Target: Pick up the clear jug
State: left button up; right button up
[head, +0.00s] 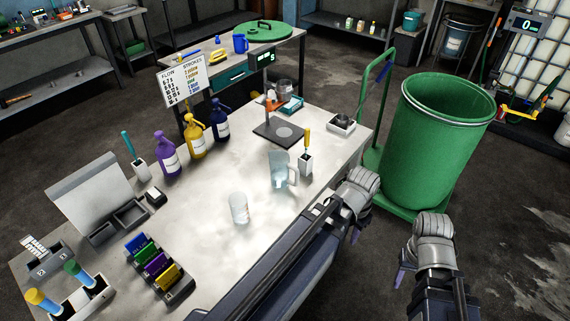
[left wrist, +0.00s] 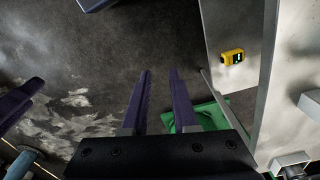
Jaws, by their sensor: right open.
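The clear jug (head: 279,170) stands upright on the steel table (head: 205,255), its handle on the right. A clear cup (head: 239,208) stands to its left and nearer. My left gripper (head: 356,226) is past the table's right edge, to the right of the jug and apart from it. In the left wrist view its two purple fingers (left wrist: 160,72) are spread, with only floor between them. My right gripper (head: 400,276) is open and empty, farther right over the floor. The jug cannot be made out in the left wrist view.
A white holder with a yellow-handled tool (head: 306,162) stands just right of the jug. A scale (head: 279,132) is behind it. Purple, yellow and blue pump bottles (head: 194,135) stand to the left. A large green drum (head: 432,150) is beyond the table's right edge.

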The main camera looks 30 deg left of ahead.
pick_arm(q)
jog(key=w+a+r+t+h+p, duration=0.1)
jog(key=w+a+r+p, duration=0.15)
jog(key=a, duration=0.45)
jog(key=w+a+r+t+p, duration=0.1)
jog(key=w+a+r, duration=0.2)
jog(key=a, duration=0.3)
jog(key=t+p, duration=0.2)
send_near(297, 185)
pick_arm(e)
notch_tip(297, 185, up, 7)
pick_arm(q)
jog(key=shift+n, duration=0.3)
jog(key=b+x, duration=0.6)
jog(key=b, duration=0.1)
jog(key=b+x, duration=0.3)
jog(key=b, duration=0.1)
jog(key=shift+w+a+f, duration=0.2)
jog(key=shift+w, duration=0.3)
jog(key=shift+r, duration=0.1)
pick_arm(e)
notch_tip(297, 185, down, 11)
jog(key=shift+s, duration=0.1)
pick_arm(q)
grip_shut()
